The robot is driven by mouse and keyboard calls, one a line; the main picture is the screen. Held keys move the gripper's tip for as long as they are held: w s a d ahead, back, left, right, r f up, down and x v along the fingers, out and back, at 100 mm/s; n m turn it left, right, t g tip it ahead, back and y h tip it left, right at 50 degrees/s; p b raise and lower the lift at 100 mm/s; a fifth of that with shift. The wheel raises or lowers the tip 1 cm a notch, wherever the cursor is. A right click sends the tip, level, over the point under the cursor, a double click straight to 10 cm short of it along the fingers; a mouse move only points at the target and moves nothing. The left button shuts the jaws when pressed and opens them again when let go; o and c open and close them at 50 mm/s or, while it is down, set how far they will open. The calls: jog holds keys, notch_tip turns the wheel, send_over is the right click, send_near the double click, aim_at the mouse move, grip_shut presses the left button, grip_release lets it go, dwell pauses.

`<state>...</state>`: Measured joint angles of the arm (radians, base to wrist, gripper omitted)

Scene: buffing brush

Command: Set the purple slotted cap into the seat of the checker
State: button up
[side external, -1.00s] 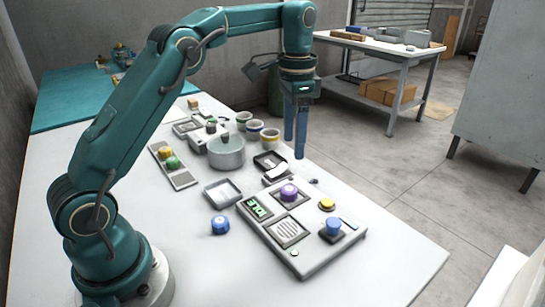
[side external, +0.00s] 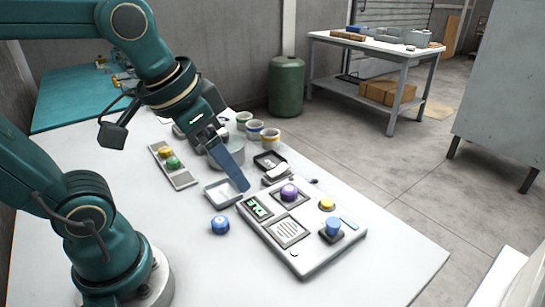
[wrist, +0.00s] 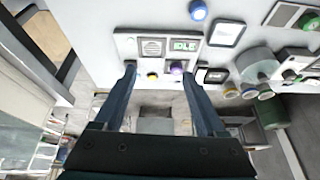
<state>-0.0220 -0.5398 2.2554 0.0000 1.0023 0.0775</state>
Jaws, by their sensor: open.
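The checker is a pale flat box (side external: 307,256) on the white table, with a green-lit display (side external: 258,208) that seems to read IDLE in the wrist view (wrist: 185,45). The purple slotted cap (side external: 289,192) sits upright at the dark square seat (side external: 299,202) of the checker; I cannot tell how deep it sits. My gripper (side external: 245,188) is tilted, above and left of the cap, apart from it. In the wrist view my gripper (wrist: 159,72) is open with nothing held, and the purple cap (wrist: 176,69) shows near the right fingertip.
A grey round container (side external: 232,153) and several cups stand behind. The front table is clear.

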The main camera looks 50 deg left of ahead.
jog(key=shift+s+d+f+n+t, duration=0.15)
jog(key=shift+s+f+t, duration=0.05)
jog(key=shift+s+f, duration=0.5)
jog(key=shift+s+d+f+n+t, duration=0.1)
jog(key=shift+s+f+n+t, duration=0.1)
jog(key=shift+s+f, duration=0.45)
